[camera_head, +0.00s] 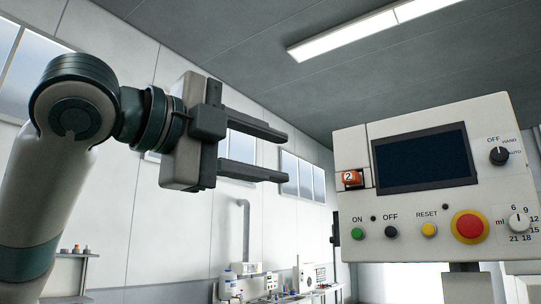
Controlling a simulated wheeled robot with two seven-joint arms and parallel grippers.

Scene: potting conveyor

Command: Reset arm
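My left gripper (287,156) reaches in from the left, held level, its two dark fingers pointing right. The fingers are apart with nothing between them. To its right stands a pale control panel (350,215) with a dark screen (424,160). The fingertips are apart from the panel in the picture, left of its orange switch marked 2 (351,179). Below the screen are a green ON button (358,234), a dark OFF button (391,232), a yellow RESET button (429,230) and a large red button (469,226). My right gripper is not in view.
The panel's right side carries an OFF/HAND/AUTO knob (499,156) and an ml dial (519,222). A bench with bottles and equipment (290,294) stands far back at the bottom. A small shelf (75,255) is at the lower left. The space around the fingers looks clear.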

